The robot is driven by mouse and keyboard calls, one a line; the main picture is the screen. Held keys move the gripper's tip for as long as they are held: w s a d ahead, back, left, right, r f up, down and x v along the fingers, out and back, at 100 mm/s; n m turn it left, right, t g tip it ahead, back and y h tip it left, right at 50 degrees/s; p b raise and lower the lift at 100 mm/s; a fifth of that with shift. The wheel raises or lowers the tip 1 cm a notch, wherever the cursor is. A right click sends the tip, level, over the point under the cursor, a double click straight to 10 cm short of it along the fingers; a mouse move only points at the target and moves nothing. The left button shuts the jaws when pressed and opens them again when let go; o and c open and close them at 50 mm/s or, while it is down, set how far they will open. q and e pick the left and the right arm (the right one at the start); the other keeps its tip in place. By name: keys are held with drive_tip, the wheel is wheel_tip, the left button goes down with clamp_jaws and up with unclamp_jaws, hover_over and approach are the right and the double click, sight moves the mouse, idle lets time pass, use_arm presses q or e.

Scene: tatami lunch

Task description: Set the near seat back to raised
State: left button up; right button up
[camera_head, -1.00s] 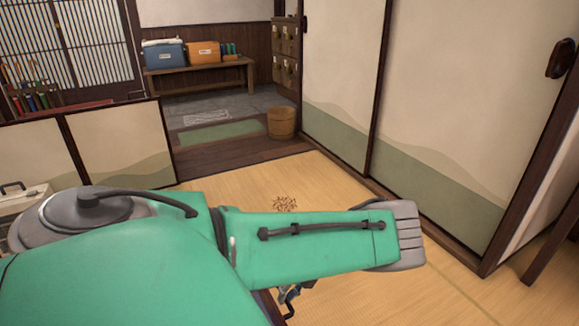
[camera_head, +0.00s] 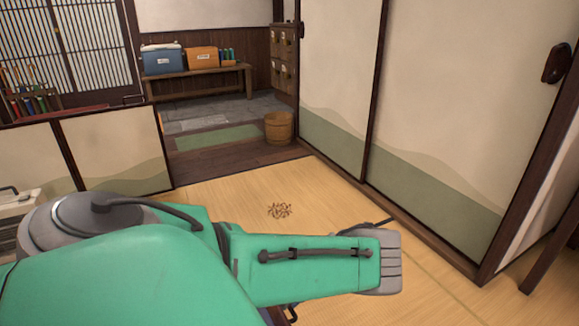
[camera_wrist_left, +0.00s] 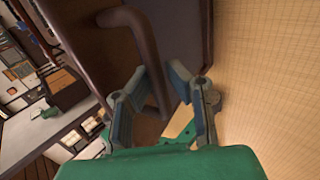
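In the left wrist view, a dark brown bent bar (camera_wrist_left: 147,50) stands out beside a dark, flat-sided wooden piece (camera_wrist_left: 188,30). It may be part of the near seat, but I cannot tell for sure. My left gripper (camera_wrist_left: 158,75) is open, its two blue-grey fingers spread with the bar's lower end between them or just beyond them. I cannot tell whether they touch it. In the head view my green left arm hides the seat and nearly all of that gripper. My right gripper is not in view.
Tatami floor (camera_head: 225,195) is open ahead, with a small heap of brown bits (camera_head: 280,210). Sliding panels (camera_head: 440,120) stand at the right and a low partition (camera_head: 115,150) at the left. A wooden bucket (camera_head: 279,128) and a bench (camera_head: 200,82) with boxes are farther back.

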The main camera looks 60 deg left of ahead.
use_arm(q)
drive_tip(key=shift+o, duration=1.3)
drive_tip(key=shift+w, duration=0.1)
drive_tip(key=v, duration=1.1)
drive_tip(key=shift+w+r, duration=0.2)
drive_tip(key=shift+r, duration=0.05)
